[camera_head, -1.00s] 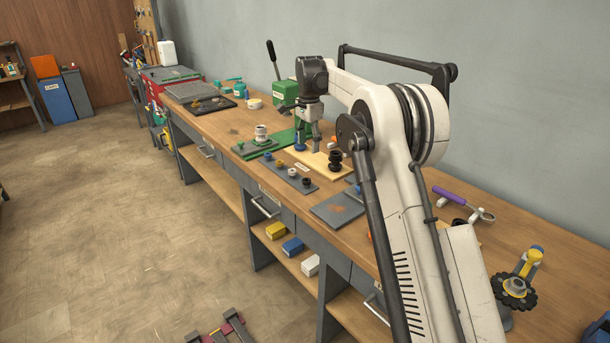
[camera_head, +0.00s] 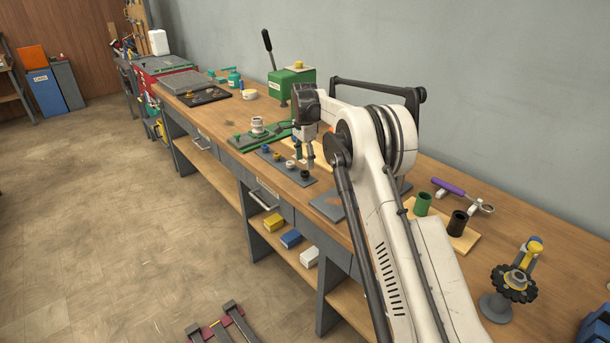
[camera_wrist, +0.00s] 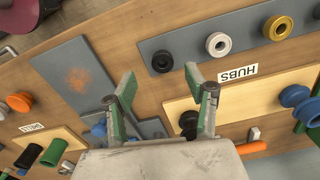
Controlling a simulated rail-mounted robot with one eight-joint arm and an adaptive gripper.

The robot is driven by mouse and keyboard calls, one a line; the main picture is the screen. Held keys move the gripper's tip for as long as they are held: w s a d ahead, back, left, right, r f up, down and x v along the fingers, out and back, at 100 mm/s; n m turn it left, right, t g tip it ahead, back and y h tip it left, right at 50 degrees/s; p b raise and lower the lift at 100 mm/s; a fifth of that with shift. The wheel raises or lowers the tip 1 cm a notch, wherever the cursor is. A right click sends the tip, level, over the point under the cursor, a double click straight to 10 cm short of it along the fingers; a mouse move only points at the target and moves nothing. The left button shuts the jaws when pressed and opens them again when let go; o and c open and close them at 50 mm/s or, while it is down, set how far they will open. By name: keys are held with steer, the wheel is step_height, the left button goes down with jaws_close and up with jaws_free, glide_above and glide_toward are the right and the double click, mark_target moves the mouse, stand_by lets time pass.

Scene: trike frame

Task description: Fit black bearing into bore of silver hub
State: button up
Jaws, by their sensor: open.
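The black bearing (camera_head: 305,174) is a small ring at the near right end of a grey strip (camera_head: 314,182); it also shows in the wrist view (camera_wrist: 162,62). A pale silver hub (camera_head: 258,125) stands upright on a green fixture (camera_head: 242,142) left of the strip. The inside of its bore cannot be made out. My gripper (camera_head: 304,164) is open and empty, pointing down by the strip's near end. In the wrist view its fingers (camera_wrist: 160,79) lie apart, with the black bearing just beyond the gap between their tips.
White (camera_wrist: 218,44), yellow (camera_wrist: 278,28) and blue (camera_head: 265,149) rings share the strip. A green press (camera_head: 288,88) stands behind. A grey plate (camera_wrist: 82,78) lies beside the strip.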

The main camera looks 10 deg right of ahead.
mark_target(305, 172)
steer(key=shift+w+d+f+p, duration=0.1)
steer(key=shift+w+f+p, duration=0.05)
steer(key=shift+f, duration=1.2)
steer(key=shift+w+d+f+p, duration=0.1)
steer(key=shift+f+p, duration=0.05)
steer(key=shift+f, duration=1.15)
steer(key=shift+c, duration=0.5)
jaws_close()
